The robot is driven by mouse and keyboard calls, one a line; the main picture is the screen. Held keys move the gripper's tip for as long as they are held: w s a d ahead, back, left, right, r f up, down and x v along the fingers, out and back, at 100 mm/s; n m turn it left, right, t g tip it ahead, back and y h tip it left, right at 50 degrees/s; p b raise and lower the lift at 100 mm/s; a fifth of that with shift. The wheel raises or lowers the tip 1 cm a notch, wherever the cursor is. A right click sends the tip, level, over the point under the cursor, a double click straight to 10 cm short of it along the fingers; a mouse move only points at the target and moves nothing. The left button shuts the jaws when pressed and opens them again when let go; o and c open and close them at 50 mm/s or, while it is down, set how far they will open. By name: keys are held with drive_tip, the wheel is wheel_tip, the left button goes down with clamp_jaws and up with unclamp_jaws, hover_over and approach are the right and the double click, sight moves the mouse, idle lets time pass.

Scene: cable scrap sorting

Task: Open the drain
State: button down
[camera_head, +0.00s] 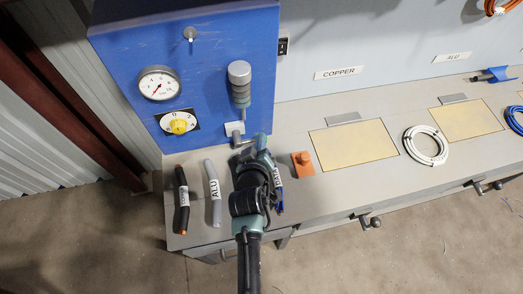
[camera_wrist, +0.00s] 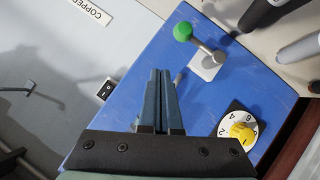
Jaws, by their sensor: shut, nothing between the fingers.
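A lever with a green ball knob (camera_wrist: 183,32) sticks out from a white plate (camera_wrist: 207,66) low on the blue panel, and I take it for the drain handle. In the head view the white plate (camera_head: 234,128) shows just left of my gripper, but I cannot make out the green knob there. My gripper (camera_head: 262,142) is in front of the panel's lower right part. In the wrist view its fingers (camera_wrist: 160,73) are together and empty, pointing at the panel, with the knob beyond and right of their tips, apart from them.
The blue panel (camera_head: 210,40) carries a gauge (camera_head: 158,84), a yellow dial (camera_head: 179,123) and a grey cylinder (camera_head: 239,73). Two cable pieces, black (camera_head: 182,200) and grey (camera_head: 213,192), lie on the bench left of my arm. An orange block (camera_head: 303,163) stands right of it.

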drive_tip(key=shift+d+r+v, duration=0.1)
drive_tip(key=shift+d+v, duration=0.1)
drive_tip(key=shift+v, duration=0.75)
drive_tip(key=shift+d+r+v, duration=0.1)
drive_tip(key=shift+d+v, duration=0.05)
drive_tip(key=shift+v, duration=0.75)
drive_tip(key=shift+d+r+v, duration=0.1)
drive_tip(key=shift+d+v, duration=0.1)
drive_tip(key=shift+v, duration=0.75)
drive_tip(key=shift+w, duration=0.1)
